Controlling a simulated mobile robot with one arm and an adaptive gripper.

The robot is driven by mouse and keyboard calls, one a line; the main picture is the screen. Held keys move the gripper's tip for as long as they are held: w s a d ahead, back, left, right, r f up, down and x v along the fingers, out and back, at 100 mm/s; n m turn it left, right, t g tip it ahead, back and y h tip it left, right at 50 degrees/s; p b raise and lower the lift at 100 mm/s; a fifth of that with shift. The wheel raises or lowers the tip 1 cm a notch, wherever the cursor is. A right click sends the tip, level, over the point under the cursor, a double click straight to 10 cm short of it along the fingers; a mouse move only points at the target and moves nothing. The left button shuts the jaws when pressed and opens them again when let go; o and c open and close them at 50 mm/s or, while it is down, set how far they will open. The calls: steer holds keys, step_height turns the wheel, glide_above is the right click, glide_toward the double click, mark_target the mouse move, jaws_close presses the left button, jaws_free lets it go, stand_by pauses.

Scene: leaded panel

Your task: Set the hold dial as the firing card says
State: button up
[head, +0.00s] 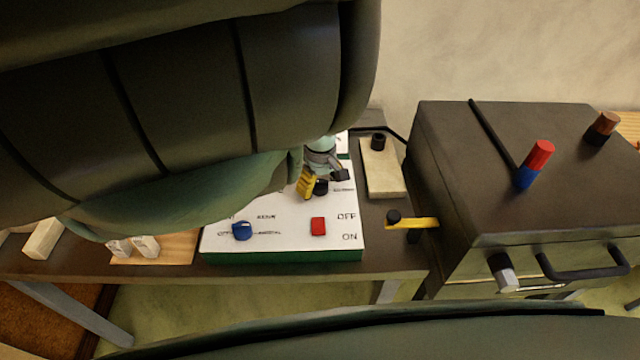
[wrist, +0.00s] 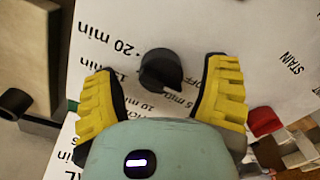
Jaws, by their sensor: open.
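The black hold dial (wrist: 162,71) is on the white control panel (head: 285,243), with minute labels around it. In the wrist view its pointed end faces lower right, near a "5 min" label. A "20 min" label shows at upper left; other labels are partly hidden. My gripper (wrist: 163,66) is open, its yellow fingers on either side of the dial with gaps visible. In the head view my gripper (head: 309,184) is over the panel, with the dial (head: 321,187) beside its fingers. No readable firing card is in view.
The panel also has a blue knob (head: 242,231) and a red switch (head: 318,227) by OFF and ON. A beige block (head: 381,170) lies between. Wooden pieces (head: 145,246) lie at left.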

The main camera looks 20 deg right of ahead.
steer(key=shift+a+f, duration=0.1)
steer(key=shift+f, duration=0.2)
steer(key=c, duration=1.2)
